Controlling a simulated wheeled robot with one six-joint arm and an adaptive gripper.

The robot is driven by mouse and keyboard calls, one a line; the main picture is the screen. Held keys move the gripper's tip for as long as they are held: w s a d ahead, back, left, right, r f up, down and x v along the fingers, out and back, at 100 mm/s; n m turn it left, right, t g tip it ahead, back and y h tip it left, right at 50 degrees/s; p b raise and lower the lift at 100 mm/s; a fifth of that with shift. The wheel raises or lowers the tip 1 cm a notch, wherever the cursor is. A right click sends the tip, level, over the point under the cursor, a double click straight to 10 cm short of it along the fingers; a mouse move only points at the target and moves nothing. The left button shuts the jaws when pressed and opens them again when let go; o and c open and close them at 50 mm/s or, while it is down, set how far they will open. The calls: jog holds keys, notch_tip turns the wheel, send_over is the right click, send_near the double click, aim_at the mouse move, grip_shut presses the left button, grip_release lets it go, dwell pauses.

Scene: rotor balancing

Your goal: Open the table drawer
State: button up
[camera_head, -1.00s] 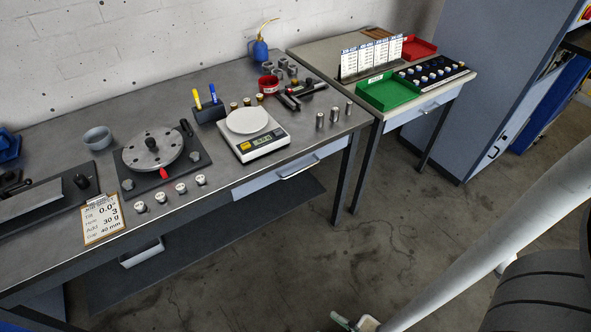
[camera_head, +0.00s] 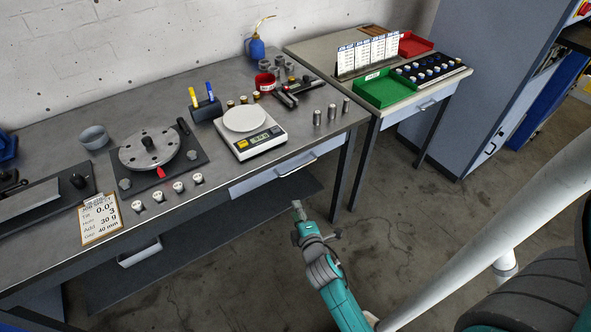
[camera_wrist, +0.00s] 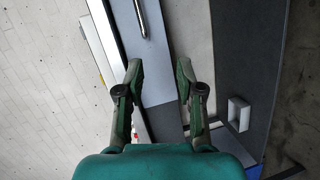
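The table drawer (camera_head: 262,183) has a blue-grey front with a silver bar handle (camera_head: 298,165), under the front edge of the workbench (camera_head: 60,255). Its front looks flush with the bench. My gripper (camera_head: 297,205) is in front of and below the handle, apart from it. In the wrist view my gripper (camera_wrist: 159,68) is open and empty. The drawer front (camera_wrist: 154,88) shows beyond and between the fingers, and the handle (camera_wrist: 141,18) is at the top, ahead of the fingertips.
A scale (camera_head: 248,135), a rotor on its stand (camera_head: 150,149) and small weights stand on the bench. A second table (camera_head: 330,47) at right has its own drawer (camera_head: 425,107) and a green tray (camera_head: 385,90). A grey bin (camera_head: 139,253) is under the bench. The floor at right is clear.

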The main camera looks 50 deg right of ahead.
jog(key=n+g+h, duration=0.1)
jog(key=h, duration=0.1)
send_near(296, 169)
jog(key=x, duration=1)
jog(key=shift+w+d+f, duration=0.1)
jog(key=shift+w+f, duration=0.05)
jog(key=shift+f, duration=0.15)
grip_shut()
